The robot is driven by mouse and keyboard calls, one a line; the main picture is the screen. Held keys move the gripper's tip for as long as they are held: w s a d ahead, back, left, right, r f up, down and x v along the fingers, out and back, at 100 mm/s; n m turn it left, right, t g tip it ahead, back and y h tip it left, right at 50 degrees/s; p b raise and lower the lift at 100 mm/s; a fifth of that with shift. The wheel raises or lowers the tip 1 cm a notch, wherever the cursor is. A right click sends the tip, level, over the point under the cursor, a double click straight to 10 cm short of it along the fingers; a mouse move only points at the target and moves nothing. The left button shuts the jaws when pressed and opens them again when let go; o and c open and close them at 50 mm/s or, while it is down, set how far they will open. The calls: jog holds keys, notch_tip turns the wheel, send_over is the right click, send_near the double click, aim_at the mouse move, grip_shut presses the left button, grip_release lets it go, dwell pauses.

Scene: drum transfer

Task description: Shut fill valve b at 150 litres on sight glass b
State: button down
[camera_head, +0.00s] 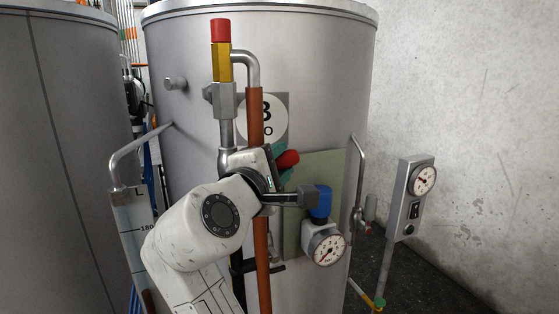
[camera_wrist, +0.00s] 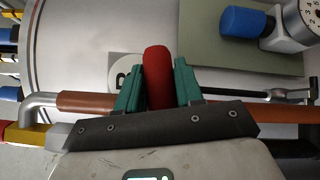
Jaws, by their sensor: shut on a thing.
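The large steel drum (camera_head: 310,60) has a round label with a B, partly covered by a copper-coloured pipe. My gripper (camera_head: 285,160) is in front of the drum, its green fingers closed around a red handle, apparently that of fill valve b. In the wrist view the red handle (camera_wrist: 158,76) stands between the two green fingers. The valve body is hidden behind my gripper. The sight glass (camera_head: 132,220) is at the left, with an L and a 180 mark showing. My arm covers much of it, and the level cannot be read clearly.
A blue-capped fitting (camera_head: 320,203) and a round dial gauge (camera_head: 325,247) sit right of my gripper. A grey control box (camera_head: 408,198) with a dial stands by the wall. The copper-coloured pipe (camera_head: 262,265) runs close beside my wrist. Another drum (camera_head: 55,150) is at the left.

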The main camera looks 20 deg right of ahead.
jog(key=shift+a+r+n+t+h+p, duration=0.3)
jog(key=shift+r+n+t+h+p, duration=0.1)
jog(key=shift+r+n+t, duration=0.35)
jog(key=shift+a+r+n+t+h+p, duration=0.35)
jog(key=shift+r+n+t+h, duration=0.15)
jog(key=shift+n, duration=0.45)
jog(key=c, duration=0.8)
grip_release()
jog(key=b+v, duration=0.2)
jog(key=v, duration=0.8)
jog(key=shift+s+a, duration=0.25)
jog(key=shift+s, duration=0.05)
jog(key=shift+f, duration=0.1)
